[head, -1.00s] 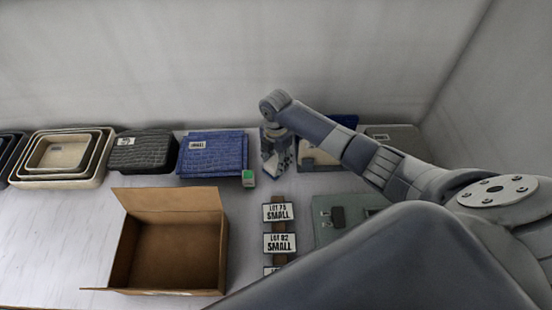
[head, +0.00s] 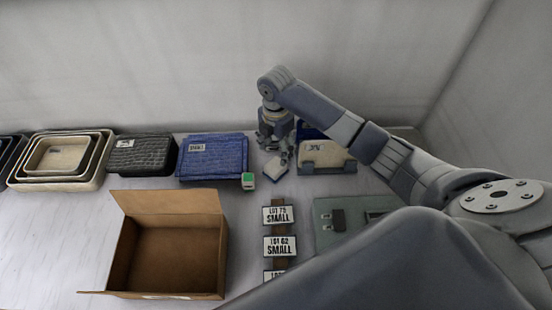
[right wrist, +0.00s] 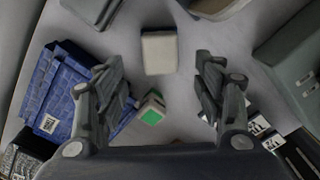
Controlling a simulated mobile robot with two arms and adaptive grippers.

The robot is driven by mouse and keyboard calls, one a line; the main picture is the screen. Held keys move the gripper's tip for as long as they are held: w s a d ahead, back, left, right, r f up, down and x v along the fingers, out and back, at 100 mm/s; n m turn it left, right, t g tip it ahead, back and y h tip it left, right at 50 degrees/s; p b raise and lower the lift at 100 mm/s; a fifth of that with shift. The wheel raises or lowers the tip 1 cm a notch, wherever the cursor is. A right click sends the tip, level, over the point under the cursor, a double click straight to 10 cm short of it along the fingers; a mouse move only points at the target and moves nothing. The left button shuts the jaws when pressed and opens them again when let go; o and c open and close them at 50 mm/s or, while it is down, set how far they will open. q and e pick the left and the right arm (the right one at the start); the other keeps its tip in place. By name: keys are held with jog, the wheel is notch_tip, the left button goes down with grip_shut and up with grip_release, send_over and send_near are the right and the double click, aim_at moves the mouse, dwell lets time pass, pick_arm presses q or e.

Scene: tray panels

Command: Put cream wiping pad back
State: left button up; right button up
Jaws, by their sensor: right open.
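The cream wiping pad (head: 276,169) lies tilted in the picture on the table, a small pale block with a bluish side. In the right wrist view the cream pad (right wrist: 158,52) sits ahead, between the lines of the two fingers and apart from both. My right gripper (head: 281,150) is open and empty, just behind and above the pad in the head view. Its spread fingers also show in the right wrist view (right wrist: 159,66). My left gripper is not in view.
A small green-topped block (head: 248,181) stands left of the pad, by the blue tray (head: 213,157). A cream panel in a grey holder (head: 325,155) is to the right. An open cardboard box (head: 170,255) and lot labels (head: 279,214) lie in front.

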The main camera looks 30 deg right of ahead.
notch_tip(320, 180, up, 5)
jog(key=shift+f, duration=0.1)
